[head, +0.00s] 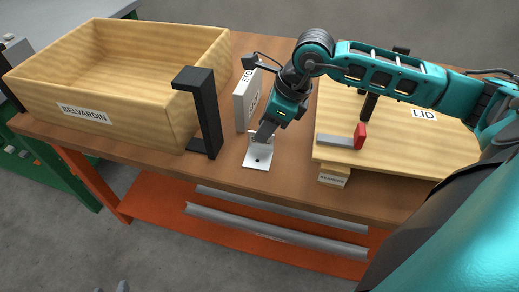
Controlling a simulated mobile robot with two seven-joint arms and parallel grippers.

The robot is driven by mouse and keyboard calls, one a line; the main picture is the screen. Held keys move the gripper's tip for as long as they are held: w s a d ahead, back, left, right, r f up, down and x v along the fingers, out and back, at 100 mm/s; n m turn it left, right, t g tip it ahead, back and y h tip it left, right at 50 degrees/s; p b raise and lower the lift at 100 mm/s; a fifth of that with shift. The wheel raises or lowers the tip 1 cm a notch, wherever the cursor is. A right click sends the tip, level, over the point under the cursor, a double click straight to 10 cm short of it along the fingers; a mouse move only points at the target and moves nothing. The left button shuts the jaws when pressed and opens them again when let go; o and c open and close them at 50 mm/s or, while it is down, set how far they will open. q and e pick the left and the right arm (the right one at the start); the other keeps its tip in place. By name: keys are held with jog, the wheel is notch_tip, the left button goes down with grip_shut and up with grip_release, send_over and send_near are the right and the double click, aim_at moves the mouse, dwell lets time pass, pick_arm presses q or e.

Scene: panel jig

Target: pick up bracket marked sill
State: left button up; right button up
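A small pale metal bracket (257,157) with a dark hole in its base plate stands near the front edge of the table. Its mark cannot be read here. My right gripper (264,133) reaches down to the bracket's back part, and its grey fingers overlap the bracket's upper end. The fingers hide that part, so I cannot tell whether they are closed on it. A small grey shape at the bottom left edge may be tips of my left gripper (115,288), mostly out of frame.
A wooden box (95,95) marked BELVARDIN stands left, with a black upright handle-like frame (208,115) at its corner. A grey labelled block (247,100) stands behind the bracket. A wooden panel (400,150) marked LID, with a red-ended clamp (360,136), lies right on a labelled wooden block (333,178).

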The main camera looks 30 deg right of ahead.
aim_at(258, 148)
jog(key=x, duration=0.5)
jog(key=shift+f, duration=0.1)
jog(key=shift+c, duration=0.3)
grip_shut()
